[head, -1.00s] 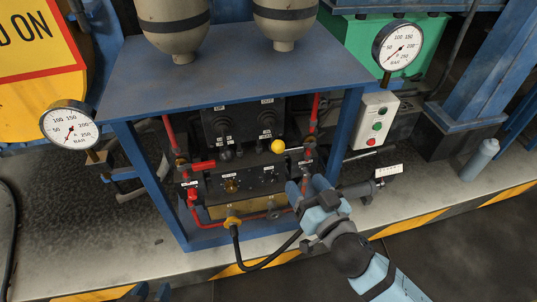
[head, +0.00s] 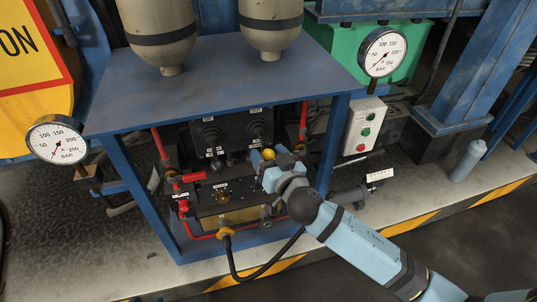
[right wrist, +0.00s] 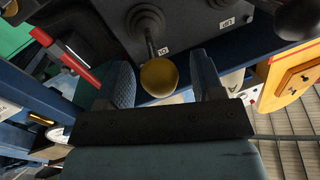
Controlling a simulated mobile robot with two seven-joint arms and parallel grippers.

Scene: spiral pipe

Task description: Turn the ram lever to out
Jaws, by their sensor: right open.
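The lever with the yellow ball knob (head: 268,154) stands out from the right-hand boot of the black control panel (head: 232,130). It also shows in the right wrist view (right wrist: 158,77), its thin stem running up to a round black boot (right wrist: 145,21). My right gripper (head: 277,158) is at the knob. In the right wrist view its two fingers (right wrist: 163,83) are open, one on each side of the knob, with small gaps. Small white labels sit near the boots, too small to read surely in the head view. My left gripper is out of view.
A second lever with a dark knob (head: 217,164) stands left of the yellow one. The blue frame's top (head: 220,85) overhangs the panel and its posts flank it. Red pipes, a red handle (head: 193,177) and a black hose (head: 260,274) lie close by.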

